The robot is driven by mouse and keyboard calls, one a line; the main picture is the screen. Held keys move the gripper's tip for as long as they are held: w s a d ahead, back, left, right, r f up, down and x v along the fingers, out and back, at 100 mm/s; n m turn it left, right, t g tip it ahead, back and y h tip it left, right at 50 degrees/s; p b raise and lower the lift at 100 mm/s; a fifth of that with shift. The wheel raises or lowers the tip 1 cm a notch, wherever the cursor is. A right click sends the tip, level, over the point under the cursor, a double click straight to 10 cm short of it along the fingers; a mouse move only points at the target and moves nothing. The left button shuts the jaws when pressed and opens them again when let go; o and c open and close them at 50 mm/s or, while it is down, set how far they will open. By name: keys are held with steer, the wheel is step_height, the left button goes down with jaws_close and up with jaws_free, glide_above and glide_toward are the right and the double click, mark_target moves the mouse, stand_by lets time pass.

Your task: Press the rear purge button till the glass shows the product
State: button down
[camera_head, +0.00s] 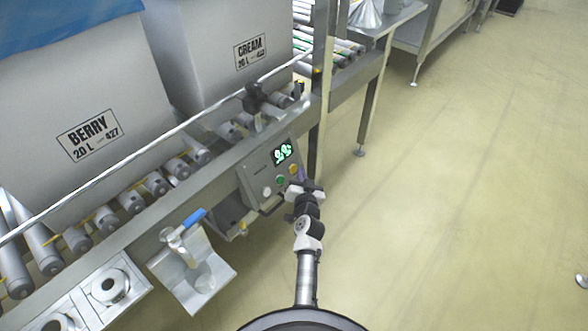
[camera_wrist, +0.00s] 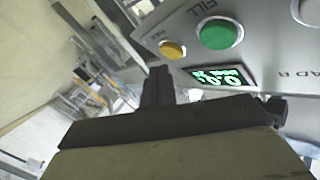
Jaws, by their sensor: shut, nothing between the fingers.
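The grey control panel (camera_head: 257,172) is mounted on the front rail of the roller conveyor. It carries a lit green display (camera_head: 283,153), a white button (camera_head: 266,191), a green button (camera_head: 280,181) and a yellow button (camera_head: 293,169). In the wrist view the green button (camera_wrist: 218,33) is marked FILL; the small label beside the yellow button (camera_wrist: 173,49) is too blurred to read. My gripper (camera_head: 297,187) is shut and empty, close in front of the panel's right end. In the wrist view its fingertips (camera_wrist: 158,72) appear just below the yellow button; contact cannot be told. A clear glass-like shape (camera_head: 204,277) is on the steel tray.
A blue-handled tap (camera_head: 183,225) sticks out left of the panel, above the steel tray (camera_head: 180,290). A metal post (camera_head: 320,90) rises behind the panel.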

steer(key=shift+a, duration=0.1)
steer(key=shift+w+a+f, duration=0.15)
steer(key=shift+w+a, duration=0.05)
steer(key=shift+w, duration=0.05)
steer(key=shift+w+a+f, duration=0.15)
steer(key=shift+w+a, duration=0.05)
steer(key=shift+a, duration=0.15)
stand_by(1.4)
steer(key=shift+s+d+r+b, duration=0.35)
steer(key=shift+s+d, duration=0.1)
steer(key=shift+d, duration=0.15)
steer(key=shift+d, duration=0.1)
steer(key=s+d, duration=0.1)
steer(key=s+d+r+b, duration=0.1)
steer(key=d, duration=0.1)
steer(key=shift+s+d+r, duration=0.25)
steer(key=shift+s+d, duration=0.1)
steer(key=shift+s, duration=0.05)
stand_by(0.3)
